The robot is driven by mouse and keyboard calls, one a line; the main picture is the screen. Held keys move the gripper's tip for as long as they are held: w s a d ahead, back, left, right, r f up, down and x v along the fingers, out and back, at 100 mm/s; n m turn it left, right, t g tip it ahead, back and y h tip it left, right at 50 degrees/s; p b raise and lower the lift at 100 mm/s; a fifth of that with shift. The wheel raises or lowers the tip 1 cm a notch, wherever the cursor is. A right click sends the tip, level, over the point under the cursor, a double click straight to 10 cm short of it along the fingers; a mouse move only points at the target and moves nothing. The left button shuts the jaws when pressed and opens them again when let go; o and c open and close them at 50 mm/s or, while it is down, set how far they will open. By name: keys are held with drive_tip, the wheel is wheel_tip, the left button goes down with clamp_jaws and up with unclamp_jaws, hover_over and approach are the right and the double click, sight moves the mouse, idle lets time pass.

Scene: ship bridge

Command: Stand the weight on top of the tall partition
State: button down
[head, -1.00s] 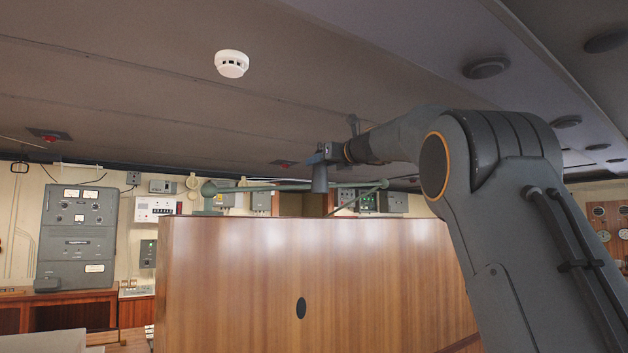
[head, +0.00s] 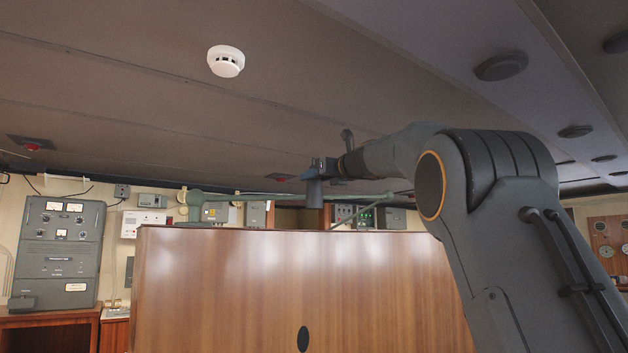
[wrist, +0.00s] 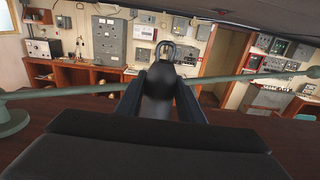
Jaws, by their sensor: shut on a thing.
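The weight (head: 314,193) is a grey cylinder hanging below my gripper (head: 317,172) in the head view. In the wrist view the weight (wrist: 158,88) is dark, with a metal loop on its far side, between the two fingers of my gripper (wrist: 160,85). My gripper is shut on it. The tall partition (head: 230,285) is a glossy wood panel with a dark oval spot. The weight shows above its top edge, with a visible gap below it. How far in depth the weight is from the edge is hard to tell.
The ceiling with a white smoke detector (head: 226,61) is close above. Grey instrument cabinets (head: 58,250) line the back wall.

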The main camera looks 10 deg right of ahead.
sight(319, 199)
drive_tip(key=shift+f+b, duration=2.65)
drive_tip(key=shift+b, duration=0.9)
drive_tip(key=shift+s+f+b, duration=0.15)
drive_tip(key=shift+f+b, duration=0.3)
drive_tip(key=shift+f, duration=0.05)
drive_tip(key=c, duration=1.1)
unclamp_jaws()
drive_tip(key=shift+f, duration=0.35)
drive_tip(key=shift+b+v, duration=1.6)
drive_tip(key=shift+v, duration=2.25)
drive_tip(key=shift+r, duration=0.2)
